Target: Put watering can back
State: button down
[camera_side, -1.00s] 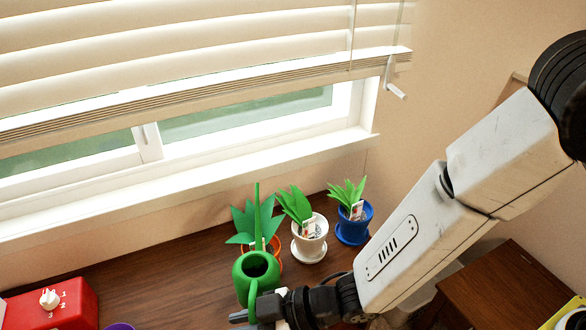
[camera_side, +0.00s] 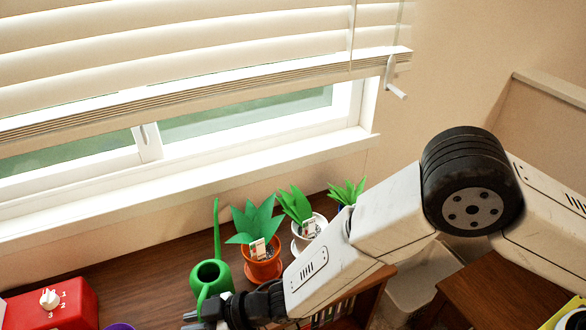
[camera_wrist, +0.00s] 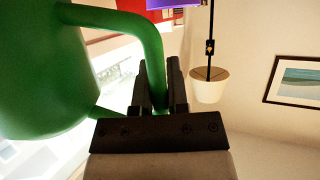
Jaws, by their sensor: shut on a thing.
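The green watering can (camera_side: 208,276) is near the front of the wooden counter in the side view, upright, with its long spout pointing up toward the window. My gripper (camera_side: 203,318) is at its handle, low in the side view. In the wrist view the can's body (camera_wrist: 40,70) fills the left, and its curved handle (camera_wrist: 150,45) passes between my gripper's two dark fingers (camera_wrist: 162,85), which are shut on it. The can's underside is hidden, so I cannot tell whether it touches the counter.
A red box with a dial (camera_side: 52,304) and a purple rim (camera_side: 120,326) are at the left. Counter (camera_side: 145,272) between is bare.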

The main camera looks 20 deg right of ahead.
jog(key=shift+w+a+f, duration=0.2)
jog(key=shift+a+f, duration=0.05)
jog(key=shift+w+a+f, duration=0.1)
jog(key=shift+f, duration=0.8)
jog(key=shift+w+a+f, duration=0.1)
jog(key=shift+f, duration=0.8)
jog(key=shift+f, duration=0.2)
jog(key=c, duration=0.6)
grip_release()
jog(key=shift+r, duration=0.15)
jog(key=shift+v, duration=6.05)
